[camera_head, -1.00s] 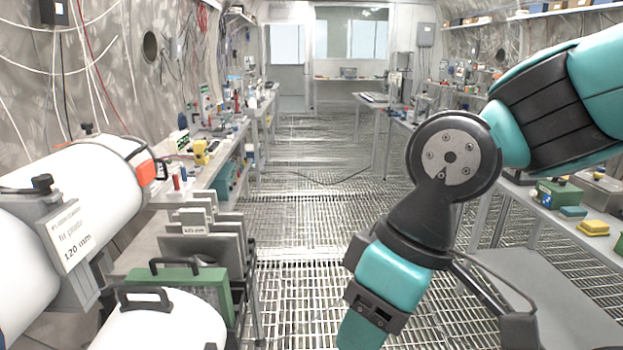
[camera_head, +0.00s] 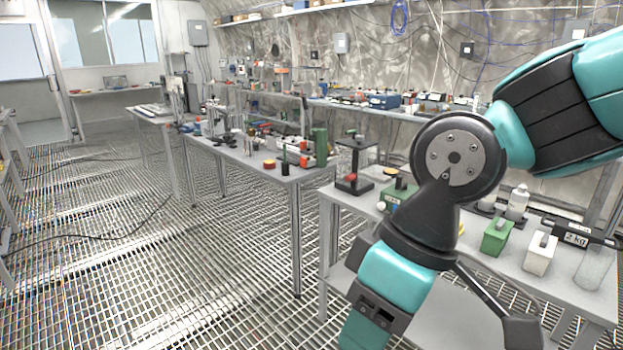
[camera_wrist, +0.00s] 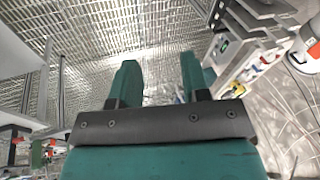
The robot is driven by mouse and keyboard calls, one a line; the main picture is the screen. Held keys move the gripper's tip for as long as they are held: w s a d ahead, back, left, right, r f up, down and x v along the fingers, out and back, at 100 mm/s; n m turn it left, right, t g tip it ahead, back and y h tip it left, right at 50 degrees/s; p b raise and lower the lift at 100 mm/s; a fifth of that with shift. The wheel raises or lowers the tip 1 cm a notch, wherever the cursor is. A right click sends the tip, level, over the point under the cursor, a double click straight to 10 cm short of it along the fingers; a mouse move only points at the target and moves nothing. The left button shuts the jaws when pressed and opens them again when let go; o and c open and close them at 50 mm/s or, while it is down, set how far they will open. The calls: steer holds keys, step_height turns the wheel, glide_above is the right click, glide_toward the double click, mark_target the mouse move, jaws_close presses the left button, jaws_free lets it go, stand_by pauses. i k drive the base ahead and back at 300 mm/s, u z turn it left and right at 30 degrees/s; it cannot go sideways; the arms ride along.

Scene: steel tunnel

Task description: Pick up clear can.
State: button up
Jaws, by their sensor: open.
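A clear, see-through cylinder (camera_head: 594,268) stands at the right end of the near grey table; it looks like the clear can. A clear bottle with a pale cap (camera_head: 518,202) stands farther back on the same table. My gripper (camera_wrist: 158,68) is open, with its two green fingers apart and nothing between them in the wrist view. In the head view my arm hangs in front of the table, and the gripper's tips are cut off at the bottom edge. The clear cylinder does not show in the wrist view.
Another cluttered table (camera_head: 262,178) stands farther back. The grated floor (camera_head: 150,275) at left is mostly clear, with a cable on it.

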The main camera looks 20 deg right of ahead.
mark_target(597, 262)
steer(key=z, duration=0.9)
steer(key=i, duration=0.85)
steer(key=z, duration=0.75)
